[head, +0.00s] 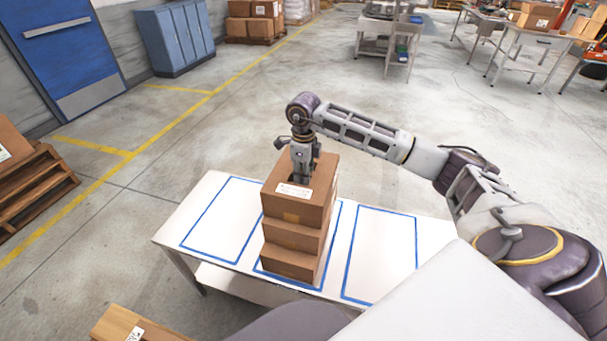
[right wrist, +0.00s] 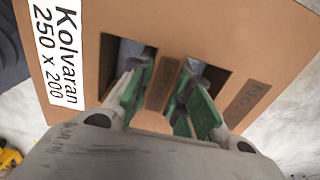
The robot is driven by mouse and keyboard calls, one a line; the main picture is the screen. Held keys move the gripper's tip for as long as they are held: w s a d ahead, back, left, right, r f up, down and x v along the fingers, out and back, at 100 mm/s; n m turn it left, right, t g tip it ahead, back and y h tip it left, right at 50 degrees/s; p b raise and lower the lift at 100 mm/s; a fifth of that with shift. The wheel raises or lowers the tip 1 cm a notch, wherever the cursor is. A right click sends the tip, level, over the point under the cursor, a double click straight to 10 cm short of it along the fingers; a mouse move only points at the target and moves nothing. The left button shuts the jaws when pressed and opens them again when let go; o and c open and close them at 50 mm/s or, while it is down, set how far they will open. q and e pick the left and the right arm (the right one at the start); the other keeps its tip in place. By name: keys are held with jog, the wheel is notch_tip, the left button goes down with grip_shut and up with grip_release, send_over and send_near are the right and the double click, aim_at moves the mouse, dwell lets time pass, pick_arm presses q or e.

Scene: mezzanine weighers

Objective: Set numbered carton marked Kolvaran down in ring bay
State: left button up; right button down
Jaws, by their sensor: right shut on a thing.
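The brown carton marked Kolvaran (right wrist: 215,30) fills most of the right wrist view, with its white label reading "Kolvaran 250 x 200". My right gripper (right wrist: 163,80) has its green-padded fingers in the carton's two top slots, shut on the strip between them. In the head view my right gripper (head: 302,178) reaches down onto this carton (head: 290,208), at the top of a column of brown cartons (head: 286,262) over the middle blue-outlined bay (head: 338,225). I cannot tell whether it touches the carton below. No ring mark shows on a bay. My left gripper is not in view.
The white table (head: 172,232) has a clear blue-outlined bay on the left (head: 222,218) and another on the right (head: 380,252). A pallet with a carton (head: 30,190) stands on the floor at left. Another box (head: 130,325) shows at the bottom left.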

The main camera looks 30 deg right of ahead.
jog(key=c, duration=1.2)
grip_release()
jog(key=shift+c, duration=0.2)
notch_tip(320, 180, up, 12)
